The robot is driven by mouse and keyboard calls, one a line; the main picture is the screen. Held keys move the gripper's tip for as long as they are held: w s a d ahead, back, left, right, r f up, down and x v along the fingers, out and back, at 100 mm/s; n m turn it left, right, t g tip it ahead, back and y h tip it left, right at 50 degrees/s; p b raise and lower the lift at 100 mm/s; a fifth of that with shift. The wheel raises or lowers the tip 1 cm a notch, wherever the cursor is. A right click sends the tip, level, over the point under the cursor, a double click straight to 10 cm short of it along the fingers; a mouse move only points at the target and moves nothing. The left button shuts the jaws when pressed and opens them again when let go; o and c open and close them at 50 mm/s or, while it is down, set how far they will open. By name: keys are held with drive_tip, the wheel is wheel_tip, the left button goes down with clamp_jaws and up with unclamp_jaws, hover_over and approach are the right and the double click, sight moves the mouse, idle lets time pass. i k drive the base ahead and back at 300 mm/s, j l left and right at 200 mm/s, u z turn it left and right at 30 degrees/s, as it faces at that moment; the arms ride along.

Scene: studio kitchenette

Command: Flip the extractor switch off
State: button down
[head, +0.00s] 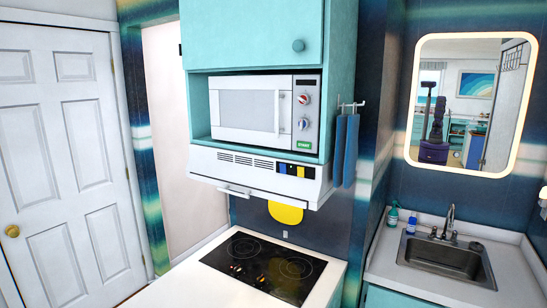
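The white extractor hood (225,171) is fixed under the microwave cabinet, above the cooktop. Its front has vent slots at the left and a dark control panel (297,170) with blue and yellow parts at the right. The switch's position is too small to tell. A small pale wall plate (286,233) sits on the wall behind the cooktop; I cannot tell what it is. My gripper is not in view.
A white microwave (245,112) sits above the hood. A black cooktop (263,267) is set in the white counter below. A yellow rounded object (286,212) shows under the hood. Blue towels (346,150) hang at right, near the sink (445,258). A white door (70,150) is at left.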

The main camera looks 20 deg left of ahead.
sight(283, 166)
drive_tip(key=i+l+u, duration=0.15)
drive_tip(key=i+u, duration=0.15)
drive_tip(key=i, duration=0.2)
drive_tip(key=i+l+u, duration=0.25)
drive_tip(key=i, duration=0.25)
